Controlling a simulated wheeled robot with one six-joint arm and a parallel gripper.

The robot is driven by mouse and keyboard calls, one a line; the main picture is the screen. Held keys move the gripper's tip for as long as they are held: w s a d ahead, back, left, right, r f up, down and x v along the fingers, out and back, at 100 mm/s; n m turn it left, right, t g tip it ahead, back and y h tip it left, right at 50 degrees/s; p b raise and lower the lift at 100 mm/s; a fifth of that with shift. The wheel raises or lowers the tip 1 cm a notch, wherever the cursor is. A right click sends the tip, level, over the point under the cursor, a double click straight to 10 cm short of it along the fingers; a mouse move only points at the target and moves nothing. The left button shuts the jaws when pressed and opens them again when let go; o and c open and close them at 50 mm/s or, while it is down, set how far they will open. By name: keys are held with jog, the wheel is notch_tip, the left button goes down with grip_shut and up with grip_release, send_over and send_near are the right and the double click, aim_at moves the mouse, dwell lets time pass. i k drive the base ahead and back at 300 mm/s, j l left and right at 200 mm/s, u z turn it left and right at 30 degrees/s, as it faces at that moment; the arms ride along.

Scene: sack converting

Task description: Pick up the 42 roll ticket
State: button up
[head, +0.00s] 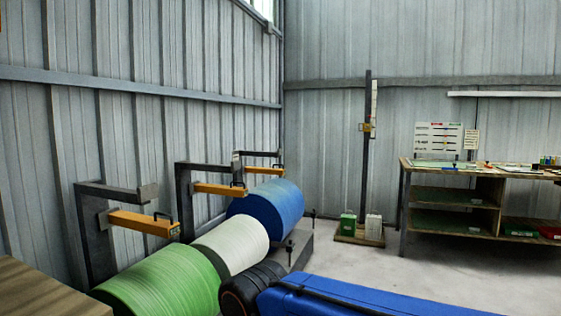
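I cannot make out a ticket marked 42 in the head view. A green roll (165,283), a white roll (232,244) and a blue roll (268,208) lie in a row along the left wall. An orange bar (143,222) juts out above the green roll, with a small dark marking at its end that is too small to read. Similar orange bars stand above the white roll (219,190) and the blue roll (264,170). My gripper is not in view.
A workbench (450,165) with shelves stands at the right, with several small items on top and a chart board (438,138) behind. A post (367,150) rises from a wooden base. A wooden surface (40,292) fills the lower left. Floor (350,262) before the bench is clear.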

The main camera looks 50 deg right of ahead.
aim_at(236, 153)
jog(key=z, duration=1)
jog(key=u, duration=0.4)
jog(key=i+l+u, duration=0.2)
jog(key=u, duration=0.15)
jog(key=i+l+u, duration=0.15)
jog(key=l+u, duration=0.15)
jog(key=l, duration=0.15)
jog(key=i+l+u, duration=0.1)
jog(key=l+u, duration=0.25)
